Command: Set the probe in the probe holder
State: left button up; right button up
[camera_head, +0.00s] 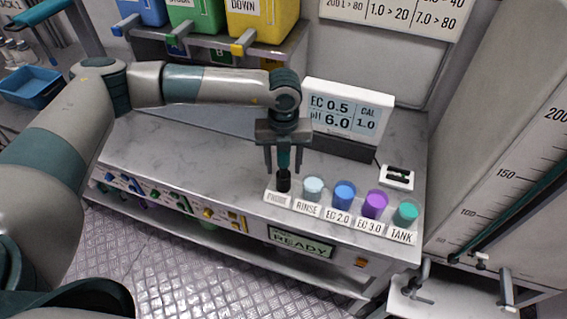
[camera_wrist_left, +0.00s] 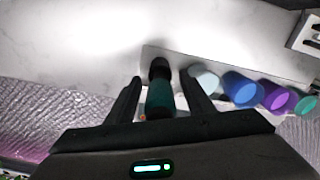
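The probe is a teal and dark upright stick (camera_head: 284,155). Its lower end meets a short black cylinder, which I take as the probe holder (camera_head: 283,184), at the PROBE label on the left end of a white rack. Whether the probe is fully seated is hard to tell. My left gripper (camera_head: 283,169) points down over it, with one finger on each side. In the left wrist view the probe (camera_wrist_left: 160,98) stands between the fingers (camera_wrist_left: 160,82), with gaps on both sides, so the gripper is open. My right gripper does not show.
Right of the holder, the rack holds a pale RINSE cup (camera_head: 313,187), a blue EC 2.0 cup (camera_head: 343,194), a purple EC 3.0 cup (camera_head: 374,204) and a green TANK cup (camera_head: 405,213). An EC/pH display (camera_head: 345,112) stands behind. The counter left is clear.

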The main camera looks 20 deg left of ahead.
pick_arm(q)
jog(key=shift+r, duration=0.1)
jog(key=shift+r+b, duration=0.35)
jog(key=shift+r, duration=0.15)
notch_tip(320, 180, up, 15)
jog(key=b, duration=0.5)
jog(key=shift+r, duration=0.65)
jog(key=shift+f, duration=0.1)
